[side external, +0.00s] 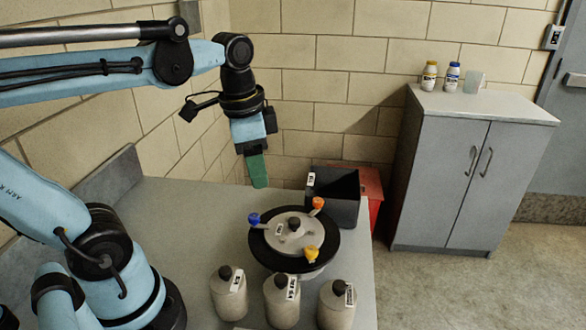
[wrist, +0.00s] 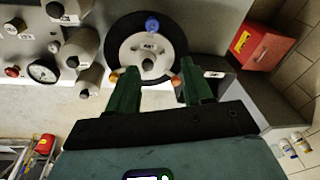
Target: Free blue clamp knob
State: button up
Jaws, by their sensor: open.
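The blue clamp knob (side external: 254,219) sits at the left rim of a round black-edged disc (side external: 262,251) with a pale lid (side external: 293,232). In the wrist view the blue knob (wrist: 152,25) is at the disc's far side, beyond the fingertips. An orange knob (side external: 317,203) and a yellow-orange knob (side external: 312,253) sit on the same disc. My gripper (side external: 260,185) hangs above and behind the disc, clear of all knobs. In the wrist view its green fingers (wrist: 157,76) are apart with nothing between them.
Several pale bottles with dark caps (side external: 282,302) stand in front of the disc. A dark open bin (side external: 335,197) stands behind it, beside a red box (side external: 370,198). A grey cabinet (side external: 465,180) stands at right. The bench's left part (side external: 185,215) is clear.

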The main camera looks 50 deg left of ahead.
aim_at(254, 215)
jog(key=shift+m+g, duration=0.8)
jog(key=shift+s+a+f, duration=0.15)
jog(key=shift+f, duration=1.55)
jog(key=shift+s+a+f, duration=0.1)
jog(key=shift+s+f, duration=0.1)
jog(key=shift+f, duration=1.45)
jog(key=shift+s+a+f, duration=0.15)
jog(key=shift+f, duration=1.55)
grip_shut()
